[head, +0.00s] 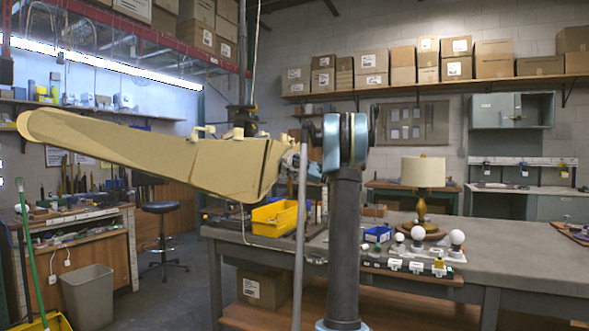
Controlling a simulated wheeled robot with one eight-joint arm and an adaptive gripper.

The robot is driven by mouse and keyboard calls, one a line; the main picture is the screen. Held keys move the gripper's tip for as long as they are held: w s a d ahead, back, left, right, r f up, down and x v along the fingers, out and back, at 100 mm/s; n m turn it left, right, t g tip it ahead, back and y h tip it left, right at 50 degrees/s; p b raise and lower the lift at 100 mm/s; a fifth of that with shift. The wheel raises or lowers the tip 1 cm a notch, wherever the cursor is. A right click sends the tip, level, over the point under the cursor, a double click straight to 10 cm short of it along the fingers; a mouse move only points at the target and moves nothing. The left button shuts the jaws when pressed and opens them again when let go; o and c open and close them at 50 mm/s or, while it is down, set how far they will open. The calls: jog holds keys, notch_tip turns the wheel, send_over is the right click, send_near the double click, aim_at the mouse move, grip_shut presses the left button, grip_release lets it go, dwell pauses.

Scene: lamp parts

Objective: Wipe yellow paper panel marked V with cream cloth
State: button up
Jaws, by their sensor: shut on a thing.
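I cannot make out a yellow paper panel marked V or a cream cloth in the head view. My own beige arm link and dark column fill the left and middle of the view and hide part of the bench behind. The end of my arm with the gripper does not show clearly anywhere, so its hold and its place relative to the panel are hidden.
A long grey workbench (520,268) runs to the right. On it are a table lamp with a cream shade (423,172), white bulbs (457,238), a blue bin (377,234) and a yellow bin (273,218). A stool (160,207) and a grey waste bin (89,296) stand left.

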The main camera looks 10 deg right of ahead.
aim_at(276, 162)
jog(key=shift+s+a, duration=0.5)
jog(key=shift+s, duration=0.5)
jog(key=shift+s+a, duration=0.45)
jog(key=shift+s, duration=0.55)
jog(key=shift+s+a, duration=0.5)
jog(key=shift+s, duration=0.5)
jog(key=shift+s+a, duration=0.45)
jog(key=shift+s, duration=0.35)
jog(key=shift+s+a, duration=0.45)
jog(key=shift+s, duration=0.35)
jog(key=shift+s+d, duration=0.1)
jog(key=shift+v, duration=2.95)
jog(key=v, duration=0.3)
